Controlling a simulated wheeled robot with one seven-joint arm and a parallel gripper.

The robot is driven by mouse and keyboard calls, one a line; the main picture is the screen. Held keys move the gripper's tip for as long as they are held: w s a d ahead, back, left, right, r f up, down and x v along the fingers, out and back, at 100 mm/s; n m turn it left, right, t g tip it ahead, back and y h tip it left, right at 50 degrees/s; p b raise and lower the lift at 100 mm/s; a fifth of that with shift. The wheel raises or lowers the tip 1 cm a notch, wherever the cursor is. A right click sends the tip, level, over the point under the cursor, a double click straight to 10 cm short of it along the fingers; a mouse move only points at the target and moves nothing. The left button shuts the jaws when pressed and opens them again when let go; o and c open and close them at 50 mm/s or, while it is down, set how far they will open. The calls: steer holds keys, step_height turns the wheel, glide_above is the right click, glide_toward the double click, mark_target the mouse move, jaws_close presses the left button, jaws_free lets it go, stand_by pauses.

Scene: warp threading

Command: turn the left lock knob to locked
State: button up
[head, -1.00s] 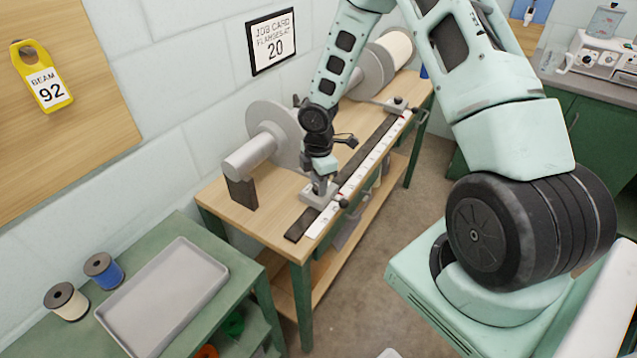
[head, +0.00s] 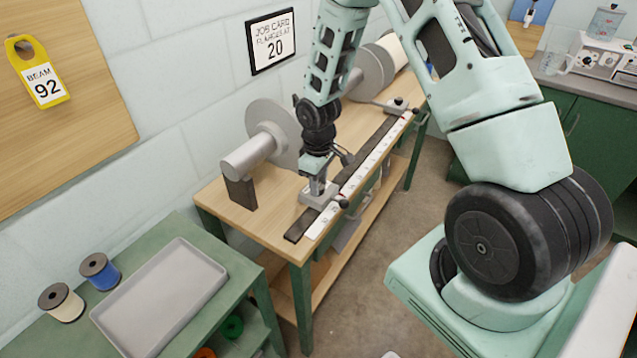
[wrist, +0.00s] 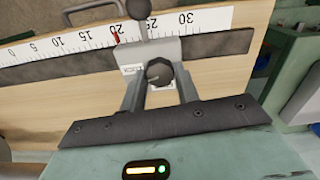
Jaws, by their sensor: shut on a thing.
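The left lock knob (wrist: 158,72) is a round dark knob on top of a grey metal block (wrist: 150,50) in the wrist view. My gripper (wrist: 160,77) has one finger on each side of the knob and is shut on it. In the head view my gripper (head: 318,184) points down onto the left block (head: 312,197), at the near end of the rail, and hides the knob there.
A white ruler (head: 362,176) and dark rail (head: 295,232) run along the wooden bench (head: 228,205). A red mark (wrist: 115,35) sits near 20. A black ball handle (wrist: 138,8) juts from the block. A grey flanged beam (head: 272,130) stands close behind.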

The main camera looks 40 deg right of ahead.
steer(key=shift+m, duration=1.6)
steer(key=o, duration=1)
steer(key=shift+r, duration=0.15)
step_height(320, 180, up, 17)
steer(key=shift+r+b, duration=0.1)
steer(key=shift+b, duration=0.7)
